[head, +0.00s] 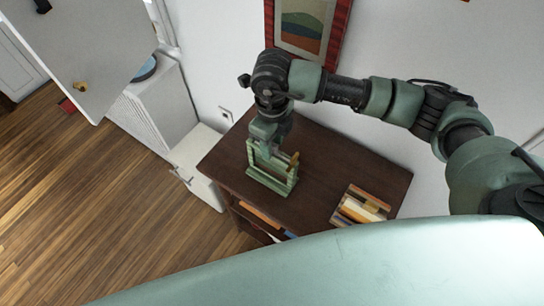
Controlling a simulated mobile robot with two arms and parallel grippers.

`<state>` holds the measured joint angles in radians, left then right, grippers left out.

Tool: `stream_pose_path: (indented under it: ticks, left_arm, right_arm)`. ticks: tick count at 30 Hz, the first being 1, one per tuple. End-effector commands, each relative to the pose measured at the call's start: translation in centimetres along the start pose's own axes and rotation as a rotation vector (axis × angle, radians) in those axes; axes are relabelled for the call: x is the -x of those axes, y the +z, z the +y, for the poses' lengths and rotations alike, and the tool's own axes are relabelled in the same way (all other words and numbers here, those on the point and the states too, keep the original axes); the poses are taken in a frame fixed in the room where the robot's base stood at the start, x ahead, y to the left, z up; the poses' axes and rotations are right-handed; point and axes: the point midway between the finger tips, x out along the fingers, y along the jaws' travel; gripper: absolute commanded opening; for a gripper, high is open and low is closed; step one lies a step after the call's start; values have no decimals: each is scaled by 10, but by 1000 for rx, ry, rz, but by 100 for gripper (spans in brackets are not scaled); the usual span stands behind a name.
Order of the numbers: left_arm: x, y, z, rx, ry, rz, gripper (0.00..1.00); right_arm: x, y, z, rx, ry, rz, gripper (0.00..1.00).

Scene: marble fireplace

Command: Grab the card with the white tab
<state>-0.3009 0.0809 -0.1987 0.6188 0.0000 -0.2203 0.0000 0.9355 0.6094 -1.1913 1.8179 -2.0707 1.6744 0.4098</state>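A small group of cards (362,204) lies at the right end of the dark wooden dresser top (325,165). It shows strips of cream, orange, dark and pale colour. They are too small for me to single out a white tab. My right gripper (271,170) hangs above the left part of the dresser top, clearly left of the cards and apart from them. A pale green frame shape shows at its lower end, with a small brown piece at its right side. I cannot tell where the fingers end or whether they are shut. My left gripper is not in view.
A red-framed picture (305,25) hangs on the white wall behind. White cabinets (160,105) stand left of the dresser. A white panel (85,40) with small items is at upper left. The wooden floor (90,205) is open. Orange and blue items (262,217) show under the dresser top.

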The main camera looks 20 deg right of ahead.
Motion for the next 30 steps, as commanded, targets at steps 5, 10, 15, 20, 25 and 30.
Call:
stream_pose_path:
  ticks: [5, 10, 15, 20, 25, 30]
  left_arm:
    - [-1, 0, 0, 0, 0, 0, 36]
    - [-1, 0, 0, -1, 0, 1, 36]
    - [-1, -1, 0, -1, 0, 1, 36]
    - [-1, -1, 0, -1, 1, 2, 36]
    - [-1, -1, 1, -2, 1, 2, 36]
    - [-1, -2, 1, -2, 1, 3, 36]
  right_arm:
    - [0, 0, 0, 1, 1, -1, 28]
    - [0, 0, 0, 1, 1, -1, 0]
    - [0, 0, 0, 0, 1, -1, 0]
    - [0, 0, 0, 0, 1, -1, 0]
    - [0, 0, 0, 0, 1, -1, 0]
    - [0, 0, 0, 0, 1, -1, 0]
